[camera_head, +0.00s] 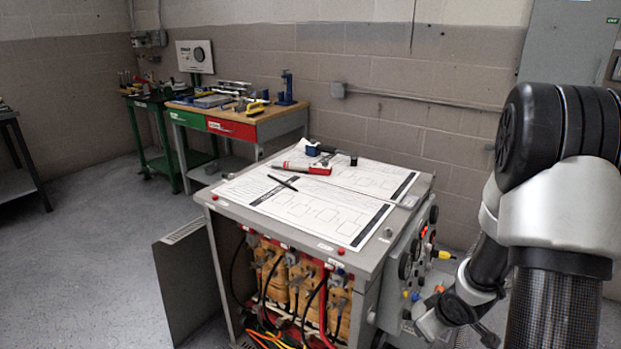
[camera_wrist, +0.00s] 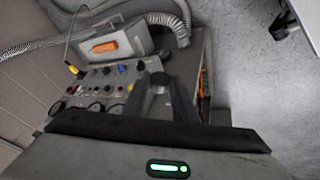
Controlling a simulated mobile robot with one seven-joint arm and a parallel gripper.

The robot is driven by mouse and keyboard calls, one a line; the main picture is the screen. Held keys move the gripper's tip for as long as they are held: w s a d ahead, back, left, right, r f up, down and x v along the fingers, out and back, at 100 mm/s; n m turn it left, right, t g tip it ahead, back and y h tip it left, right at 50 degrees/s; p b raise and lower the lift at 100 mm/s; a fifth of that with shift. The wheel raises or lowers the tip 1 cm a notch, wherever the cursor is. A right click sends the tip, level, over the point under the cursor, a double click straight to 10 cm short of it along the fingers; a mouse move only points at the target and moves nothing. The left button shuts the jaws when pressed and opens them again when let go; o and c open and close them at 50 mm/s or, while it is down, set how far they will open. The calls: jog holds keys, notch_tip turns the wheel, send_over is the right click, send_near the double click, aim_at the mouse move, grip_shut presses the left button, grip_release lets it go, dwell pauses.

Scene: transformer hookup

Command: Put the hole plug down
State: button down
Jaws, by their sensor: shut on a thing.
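In the wrist view my gripper (camera_wrist: 161,90) is shut on a small grey rounded piece (camera_wrist: 160,80), which I take to be the hole plug. The fingers hide most of it, so its shape is unclear. Beyond it is a grey control panel (camera_wrist: 104,88) with coloured knobs and dials; the gripper appears apart from it. In the head view my arm comes in from the right and reaches down beside the panel side of the grey transformer cabinet (camera_head: 384,262). I cannot make out the fingertips or the plug there.
Paper sheets (camera_head: 300,208) cover the cabinet top, with a pen (camera_head: 283,183), a red-and-white tool (camera_head: 306,168) and a small black cylinder (camera_head: 353,160) on them. The cabinet front shows cables and coils; a grey panel (camera_head: 188,285) stands at its left. A cluttered workbench (camera_head: 262,128) stands behind. Floor at left is clear.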

jog(key=a+r+m+g+h, duration=0.1)
jog(key=a+r+m+h, duration=0.2)
jog(key=a+r+m, duration=0.75)
jog(key=s+a+r+n+p, duration=0.1)
jog(key=r+p, duration=0.7)
jog(key=p, duration=0.2)
jog(key=s+a+r+n+p, duration=0.1)
jog(key=a+r+n+p, duration=0.1)
jog(key=r+p, duration=0.6)
jog(key=p, duration=0.3)
jog(key=shift+s+a+r, duration=0.15)
jog(key=shift+s+r, duration=0.05)
jog(key=shift+r, duration=0.1)
jog(key=shift+n, duration=0.25)
